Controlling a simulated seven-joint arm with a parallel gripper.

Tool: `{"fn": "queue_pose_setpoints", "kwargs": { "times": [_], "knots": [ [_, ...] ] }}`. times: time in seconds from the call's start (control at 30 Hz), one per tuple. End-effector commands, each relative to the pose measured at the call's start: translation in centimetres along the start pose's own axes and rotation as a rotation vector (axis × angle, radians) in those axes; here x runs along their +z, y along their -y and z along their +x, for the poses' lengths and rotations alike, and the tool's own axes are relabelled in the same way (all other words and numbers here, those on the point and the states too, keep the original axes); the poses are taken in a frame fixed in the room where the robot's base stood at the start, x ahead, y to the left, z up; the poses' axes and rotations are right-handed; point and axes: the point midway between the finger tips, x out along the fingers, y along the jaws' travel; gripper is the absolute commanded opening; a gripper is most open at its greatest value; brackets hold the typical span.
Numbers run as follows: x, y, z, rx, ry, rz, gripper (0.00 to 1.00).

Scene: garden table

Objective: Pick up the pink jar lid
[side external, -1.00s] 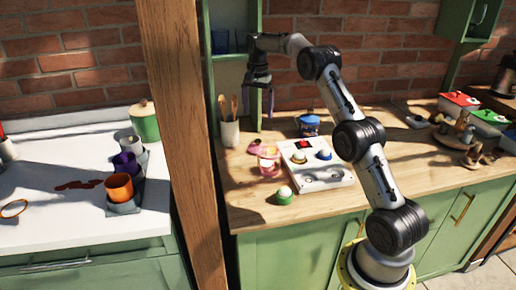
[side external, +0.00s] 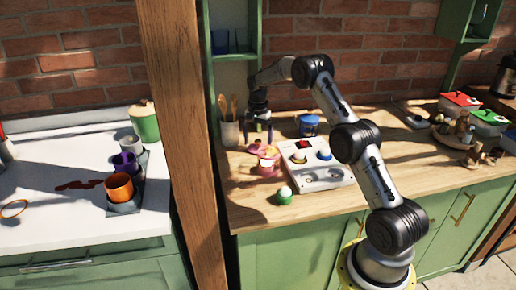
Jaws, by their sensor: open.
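The pink jar lid (side external: 257,151) appears on the wooden counter, just behind and left of the small pink jar (side external: 267,167). The two overlap in this view, so I cannot tell whether they touch. My gripper (side external: 258,141) points down with its fingers open, low over the lid. The fingertips seem close to the lid's back edge, but the exact gap is too small to tell.
A white holder (side external: 318,176) with coloured round items stands right of the jar. A green cup with a white top (side external: 284,196) is in front. A utensil crock (side external: 229,133) stands close left of my gripper, and a blue pot (side external: 309,126) behind right.

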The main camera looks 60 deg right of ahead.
Motion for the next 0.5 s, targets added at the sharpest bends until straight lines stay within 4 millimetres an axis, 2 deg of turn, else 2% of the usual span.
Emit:
{"fn": "queue_pose_setpoints", "kwargs": {
  "times": [0.3, 0.5],
  "knots": [
    [-0.02, -0.01, 0.54, -0.001, 0.000, 0.000, 0.98],
    [-0.02, -0.01, 0.51, -0.001, 0.000, 0.000, 0.62]
  ]
}}
